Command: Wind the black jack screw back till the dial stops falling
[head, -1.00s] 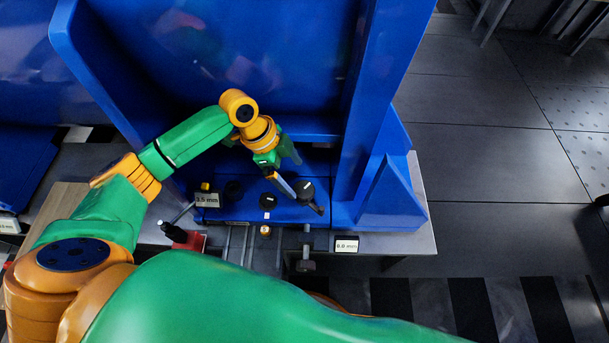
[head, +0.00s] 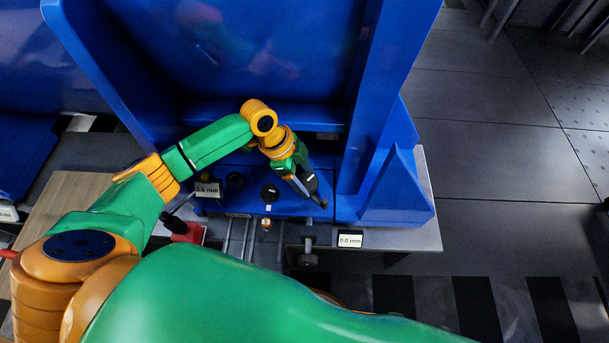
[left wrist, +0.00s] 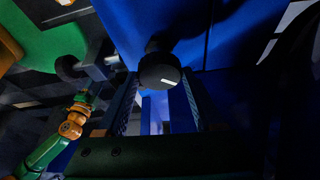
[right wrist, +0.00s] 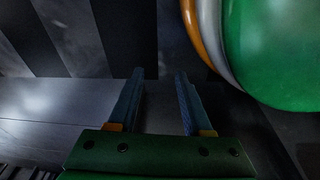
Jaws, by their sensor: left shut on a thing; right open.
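The black jack screw (head: 311,183) is a round black knob with a white mark, at the right of a row of black knobs on the blue base. My left gripper (head: 303,185) reaches down to it from behind. In the left wrist view the black jack screw (left wrist: 160,70) sits at the far end between the two fingers, and the gripper is shut on it. A small white display (head: 350,240) reads about 0.0 mm; another display (head: 207,190) at left reads about 3.5 mm, both blurred. My right gripper (right wrist: 160,95) is open and empty.
Two more black knobs stand to the left, one at the middle (head: 270,193) and one further left (head: 235,181). A red block (head: 186,232) with a black-tipped lever is at front left. A tall blue wall (head: 375,110) rises beside my left gripper. Floor at right is clear.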

